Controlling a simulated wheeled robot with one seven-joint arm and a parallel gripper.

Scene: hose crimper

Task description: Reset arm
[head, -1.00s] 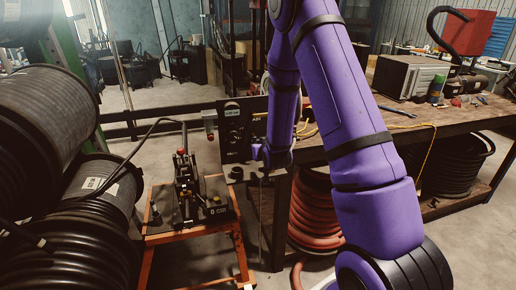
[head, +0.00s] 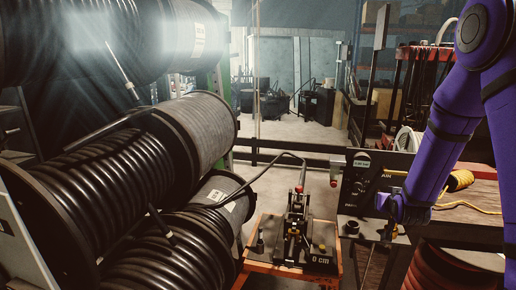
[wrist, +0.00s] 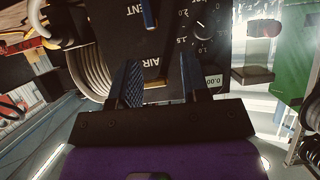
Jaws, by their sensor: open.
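My purple arm comes down from the upper right in the head view. My gripper (wrist: 165,85) shows in the wrist view with two dark fingers standing apart and nothing between them. Beyond the fingers is a black control panel (wrist: 155,50) with a dial and a small numeric display. The same panel (head: 364,180) stands behind and left of my gripper in the head view. The crimper (head: 297,225) sits on an orange stand (head: 258,267) to the left of my gripper, apart from it. The fingertips are hard to make out in the head view.
Large reels of black hose (head: 110,195) fill the left side. A workbench (head: 470,195) with a yellow coil (head: 459,180) is at the right, close to my arm. Open floor (head: 290,130) lies behind the crimper.

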